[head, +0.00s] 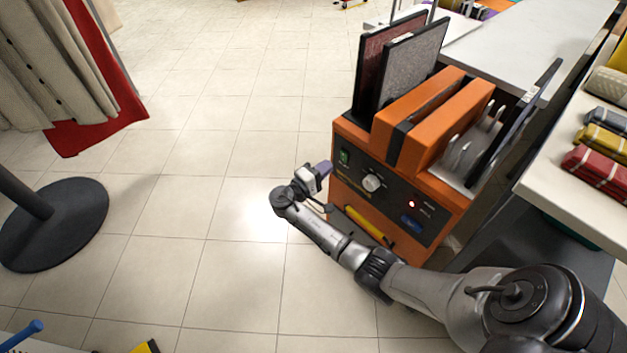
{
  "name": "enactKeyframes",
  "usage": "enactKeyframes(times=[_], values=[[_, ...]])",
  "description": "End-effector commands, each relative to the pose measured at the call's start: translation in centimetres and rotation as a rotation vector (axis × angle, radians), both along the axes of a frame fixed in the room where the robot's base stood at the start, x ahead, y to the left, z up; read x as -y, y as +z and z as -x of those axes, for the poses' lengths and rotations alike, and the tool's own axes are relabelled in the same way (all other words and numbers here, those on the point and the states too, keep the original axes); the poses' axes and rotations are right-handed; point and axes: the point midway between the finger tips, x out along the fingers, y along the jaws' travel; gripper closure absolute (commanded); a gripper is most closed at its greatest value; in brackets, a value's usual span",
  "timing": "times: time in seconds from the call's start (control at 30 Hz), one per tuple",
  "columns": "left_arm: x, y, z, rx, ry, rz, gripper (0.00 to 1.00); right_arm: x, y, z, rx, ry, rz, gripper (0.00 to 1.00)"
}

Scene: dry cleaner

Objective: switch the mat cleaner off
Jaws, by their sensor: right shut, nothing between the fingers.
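The mat cleaner (345,195) is an orange machine with a dark front panel. The panel carries a green switch (344,157) at its left end, a pale round knob (372,183), and a lit red lamp (411,204) towards the right. A blue label or display (409,222) sits below the lamp. My right gripper (325,169) is shut and empty, close in front of the panel's left edge, a little left of and below the green switch. I cannot tell whether it touches the machine. My left gripper is out of view.
Dark-framed mats (412,65) stand upright in the machine's top. A yellow bar (365,225) is low on its front. A counter with folded cloths (600,165) is at the right. A round black stand base (55,225) and hanging clothes (60,70) are at left. The floor between is clear.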

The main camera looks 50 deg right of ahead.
Motion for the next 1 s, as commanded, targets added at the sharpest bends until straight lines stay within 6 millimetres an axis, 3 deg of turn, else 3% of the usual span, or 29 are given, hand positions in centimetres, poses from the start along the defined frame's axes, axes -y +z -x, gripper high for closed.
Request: enactKeyframes(times=[0.2,0.4,0.87,1.0], values=[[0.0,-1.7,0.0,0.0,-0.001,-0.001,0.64,3.0,0.1,0.6,0.0,0.0,0.001,1.0],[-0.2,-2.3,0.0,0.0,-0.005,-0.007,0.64,4.5,0.5,0.8,0.001,0.0,0.001,1.0],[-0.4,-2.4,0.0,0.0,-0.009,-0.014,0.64,4.8,0.6,0.9,-0.001,0.001,0.0,1.0],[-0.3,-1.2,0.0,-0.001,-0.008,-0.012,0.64,5.1,1.3,0.9,0.004,0.001,-0.031,1.0]])
